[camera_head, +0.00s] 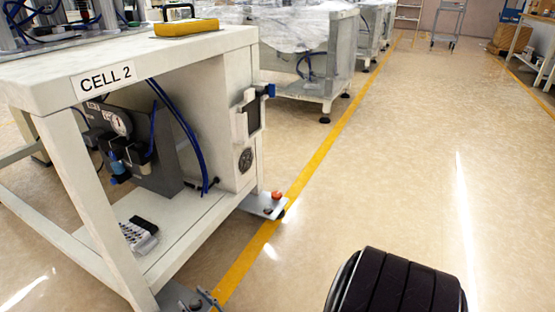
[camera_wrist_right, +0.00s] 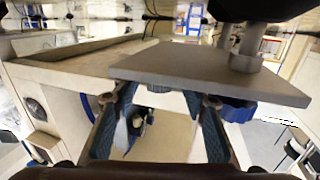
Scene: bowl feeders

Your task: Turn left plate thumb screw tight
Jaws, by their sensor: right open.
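In the right wrist view my right gripper (camera_wrist_right: 160,105) is open, with one finger at each side and nothing between the pads. A flat grey plate (camera_wrist_right: 190,70) lies just beyond and above the fingertips. A round blue knob (camera_wrist_right: 238,110), which looks like a thumb screw, shows under the plate. It is to the right of the right finger, not between the fingers. Whether a fingertip touches the plate or knob, I cannot tell. In the head view a black ribbed part of my right arm shows at bottom right; its fingers are hidden. My left gripper is out of view.
The white CELL 2 bench (camera_head: 150,60) fills the left of the head view. A low plate with a red knob (camera_head: 277,195) juts out at its foot, and another plate (camera_head: 190,297) is nearer. A yellow pendant (camera_head: 186,28) lies on top. Floor to the right is clear.

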